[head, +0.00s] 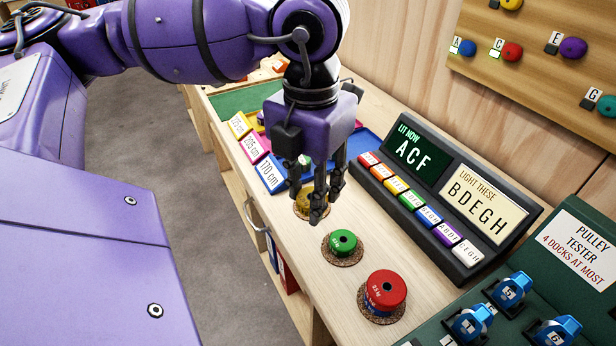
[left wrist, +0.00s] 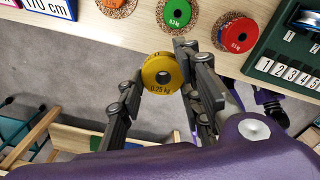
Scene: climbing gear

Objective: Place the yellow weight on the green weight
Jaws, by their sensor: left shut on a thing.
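The yellow weight (left wrist: 162,74), a ring marked 0.25 kg, is between the fingertips of my left gripper (left wrist: 158,85) in the left wrist view. The gripper is shut on it. In the head view my left gripper (head: 327,200) hangs above the bench, up and left of the green weight (head: 343,242), and its fingers largely cover what they hold. The green weight, marked 0.5 kg, lies flat on a cork mat and also shows in the left wrist view (left wrist: 178,12). A dark, purple-edged piece at the right of the left wrist view may be my right gripper; its fingers are unclear.
A red weight (head: 384,292) sits on a cork mat nearer the front. A sign panel with coloured tabs (head: 470,205) stands right of the weights. The green pulley tester (head: 550,290) fills the lower right. Height cards (head: 268,172) lie behind the gripper.

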